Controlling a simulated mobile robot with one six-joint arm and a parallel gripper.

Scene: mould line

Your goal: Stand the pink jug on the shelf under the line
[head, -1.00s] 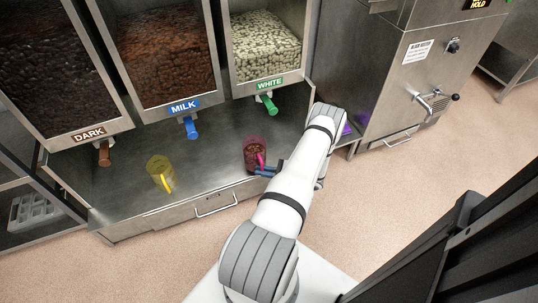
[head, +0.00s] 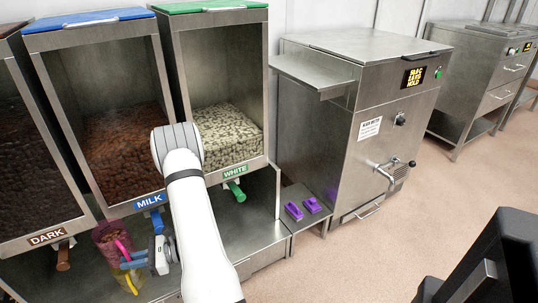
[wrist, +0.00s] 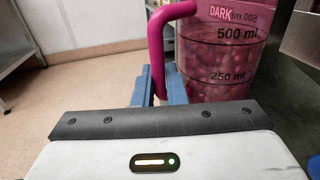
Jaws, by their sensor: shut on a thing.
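The pink jug (head: 106,238) is see-through, with dark pieces inside; it looks upright. In the wrist view the jug (wrist: 222,65) shows a DARK label, 250 and 500 ml marks and a thick pink handle. My gripper (head: 130,259) is shut on that handle; its blue fingers (wrist: 158,88) sit on both sides of the handle. In the head view the jug is at the lower left, in front of the dispensers, overlapping a yellow jug (head: 131,280). Whether the jug's base touches anything is hidden. I cannot tell which surface is the shelf under the line.
DARK, MILK and WHITE dispensers with levers stand over a steel counter (head: 245,222). A low steel ledge (head: 293,190) right of them holds two purple things (head: 302,209). A steel block melter (head: 365,120) stands beyond.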

